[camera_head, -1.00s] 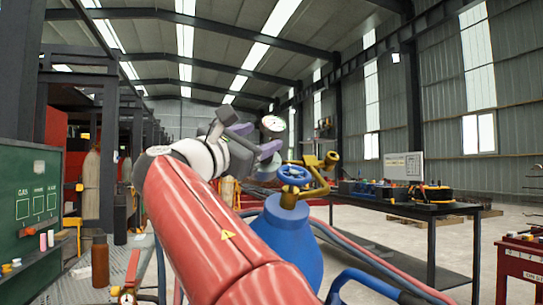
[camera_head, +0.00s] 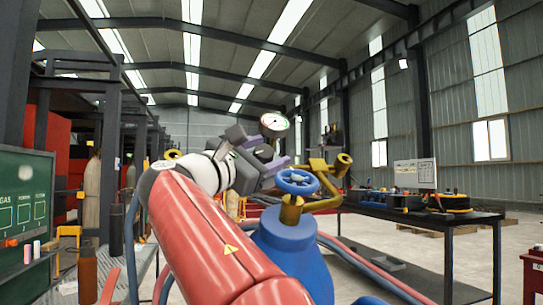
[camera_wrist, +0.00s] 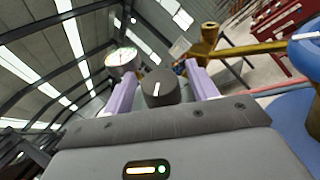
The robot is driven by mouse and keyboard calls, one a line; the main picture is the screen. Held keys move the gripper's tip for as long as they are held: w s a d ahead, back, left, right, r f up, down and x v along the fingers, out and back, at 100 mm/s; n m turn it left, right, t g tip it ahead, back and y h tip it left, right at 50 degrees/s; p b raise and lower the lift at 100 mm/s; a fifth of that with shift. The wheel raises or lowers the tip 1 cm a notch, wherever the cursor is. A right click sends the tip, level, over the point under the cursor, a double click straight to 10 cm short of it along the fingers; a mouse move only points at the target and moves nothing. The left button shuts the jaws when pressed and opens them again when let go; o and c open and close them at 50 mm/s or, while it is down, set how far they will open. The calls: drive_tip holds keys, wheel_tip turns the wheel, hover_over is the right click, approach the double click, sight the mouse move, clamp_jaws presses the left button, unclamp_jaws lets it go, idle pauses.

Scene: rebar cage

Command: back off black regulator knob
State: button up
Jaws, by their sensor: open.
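The black knob (camera_wrist: 160,87), with a white mark on its face, shows in the wrist view. It sits between the two purple fingers of my gripper (camera_wrist: 163,84). The fingers are open, one to each side of the knob, and I cannot tell whether either touches it. In the head view my gripper (camera_head: 284,160) is by the white-faced gauge (camera_head: 273,122), left of the brass fitting (camera_head: 328,180). The gauge also shows in the wrist view (camera_wrist: 121,61), behind the left finger. In the head view I cannot make out the knob clearly among my gripper parts.
A blue cylinder (camera_head: 288,258) with a blue handwheel (camera_head: 297,181) stands close right of my arm. Hoses run right of it. A black workbench (camera_head: 440,214) stands farther right. A green board (camera_head: 25,200) is at the left.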

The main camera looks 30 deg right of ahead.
drive_tip(key=shift+c, duration=0.5)
drive_tip(key=c, duration=0.9)
drive_tip(key=shift+s+f+n+t+b, duration=0.2)
drive_tip(key=shift+n+t+b, duration=0.2)
drive_tip(key=shift+b, duration=0.4)
drive_tip(key=shift+w+n+t+b, duration=0.1)
drive_tip(key=shift+n+t+b, duration=0.2)
drive_tip(key=shift+t, duration=0.2)
drive_tip(key=shift+r+t, duration=0.2)
drive_tip(key=shift+t, duration=0.2)
drive_tip(key=o, duration=1)
